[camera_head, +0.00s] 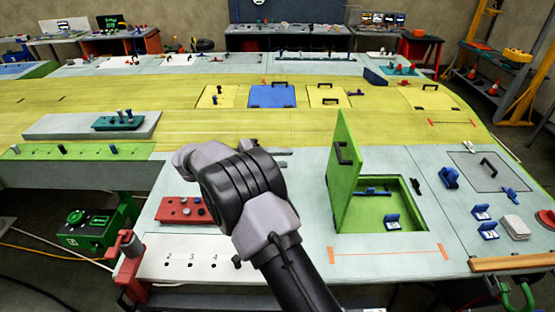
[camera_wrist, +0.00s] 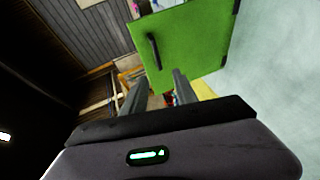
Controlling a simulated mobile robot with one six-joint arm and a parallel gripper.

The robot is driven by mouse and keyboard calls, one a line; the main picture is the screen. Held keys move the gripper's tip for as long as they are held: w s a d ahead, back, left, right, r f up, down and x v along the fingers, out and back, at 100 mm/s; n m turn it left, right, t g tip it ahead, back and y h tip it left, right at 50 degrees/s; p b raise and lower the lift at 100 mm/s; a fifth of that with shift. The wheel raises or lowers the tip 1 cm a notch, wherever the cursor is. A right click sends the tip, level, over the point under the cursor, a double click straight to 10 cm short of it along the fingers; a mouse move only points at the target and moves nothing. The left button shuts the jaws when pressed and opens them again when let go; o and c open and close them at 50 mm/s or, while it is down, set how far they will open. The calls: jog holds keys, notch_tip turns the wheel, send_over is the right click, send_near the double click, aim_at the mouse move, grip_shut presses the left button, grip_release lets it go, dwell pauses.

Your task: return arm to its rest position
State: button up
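My arm (camera_head: 280,240) reaches up from the bottom of the head view over the front of the jig table. My gripper (camera_wrist: 158,92) shows in the wrist view with two dark fingers apart and nothing between them. In the head view the wrist hides most of the gripper. A green hinged door (camera_head: 344,175) stands upright, to the right of my wrist, at the left edge of an open green compartment (camera_head: 400,222). The door and its black handle also show beyond the fingers in the wrist view (camera_wrist: 190,45). No contact between gripper and door is visible.
A red block with holes (camera_head: 184,211) lies left of my arm. A white numbered plate (camera_head: 190,255) and red clamp (camera_head: 132,255) are at the front left. Blue brackets (camera_head: 482,212) and a grey sponge-like block (camera_head: 515,227) lie at right. The yellow wing surface (camera_head: 300,125) spans behind.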

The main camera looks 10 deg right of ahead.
jog(key=s+d+f+m+g+y+b, duration=0.15)
jog(key=s+f+y+b, duration=0.3)
jog(key=s+b, duration=0.45)
jog(key=s+d+f+g+y+b, duration=0.1)
jog(key=s+d+f+y+b, duration=0.3)
jog(key=s+b, duration=0.5)
jog(key=s+a+f+m+t+y+b, duration=0.2)
jog(key=s+a+f+y+b, duration=0.2)
jog(key=s+f+b, duration=0.3)
jog(key=s+a+f+m+t+y+b, duration=0.2)
jog(key=s+a+f+b, duration=0.4)
jog(key=s, duration=0.5)
notch_tip(320, 180, down, 2)
jog(key=shift+s+f+t+y+b, duration=0.3)
jog(key=shift+t+y+b, duration=0.45)
jog(key=shift+y+b, duration=0.35)
